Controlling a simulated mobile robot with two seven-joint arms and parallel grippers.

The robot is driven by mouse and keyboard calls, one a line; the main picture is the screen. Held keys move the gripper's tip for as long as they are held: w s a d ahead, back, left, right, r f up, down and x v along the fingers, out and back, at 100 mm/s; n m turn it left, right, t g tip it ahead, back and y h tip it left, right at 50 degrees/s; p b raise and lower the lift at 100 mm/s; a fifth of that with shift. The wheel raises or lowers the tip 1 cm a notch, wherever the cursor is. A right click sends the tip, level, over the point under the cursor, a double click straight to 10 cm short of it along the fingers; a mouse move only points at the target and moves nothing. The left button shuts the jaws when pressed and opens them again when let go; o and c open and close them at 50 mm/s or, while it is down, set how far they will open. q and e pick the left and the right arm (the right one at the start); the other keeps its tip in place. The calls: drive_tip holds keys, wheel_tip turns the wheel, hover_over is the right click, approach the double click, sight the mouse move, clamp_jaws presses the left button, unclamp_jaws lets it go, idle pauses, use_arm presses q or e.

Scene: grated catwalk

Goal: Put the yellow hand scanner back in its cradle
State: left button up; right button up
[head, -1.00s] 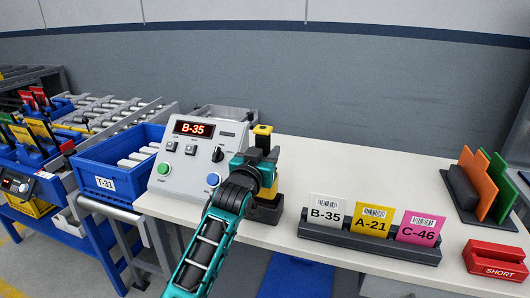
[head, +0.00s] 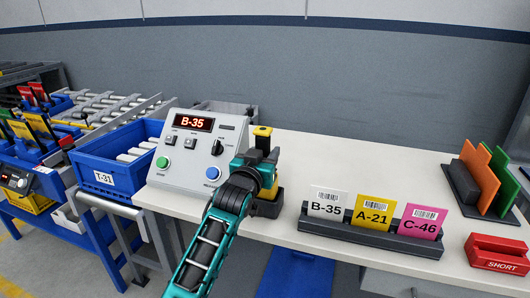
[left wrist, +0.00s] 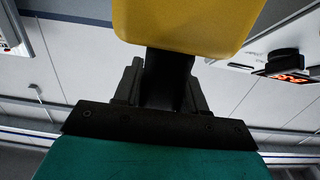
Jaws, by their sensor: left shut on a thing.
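The yellow and black hand scanner (head: 262,131) stands upright on the bench, just right of the control panel. In the left wrist view its yellow body (left wrist: 185,22) fills the top, with a black neck below it. My left gripper (head: 264,172) is shut on the scanner and hides its middle in the head view. A dark block (head: 268,207), which looks like the cradle, sits directly below the scanner. Whether the scanner is fully seated in it is hidden by my gripper. My right gripper is not in view.
The control panel (head: 197,150), reading B-35, stands close left of my gripper. A card holder (head: 370,240) with three cards, a red SHORT block (head: 497,254) and a rack of coloured boards (head: 462,184) are to the right. A blue T-31 bin (head: 90,178) is left.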

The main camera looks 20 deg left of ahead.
sight(265, 138)
use_arm(q)
drive_tip(key=shift+f+b, duration=1.1)
drive_tip(key=shift+f, duration=0.7)
drive_tip(key=o, duration=1.6)
drive_tip(key=shift+o, duration=0.2)
wheel_tip(265, 138, up, 6)
drive_tip(key=p, duration=0.5)
drive_tip(key=shift+f+p, duration=0.2)
drive_tip(key=shift+p, duration=0.1)
drive_tip(key=shift+r, duration=1.25)
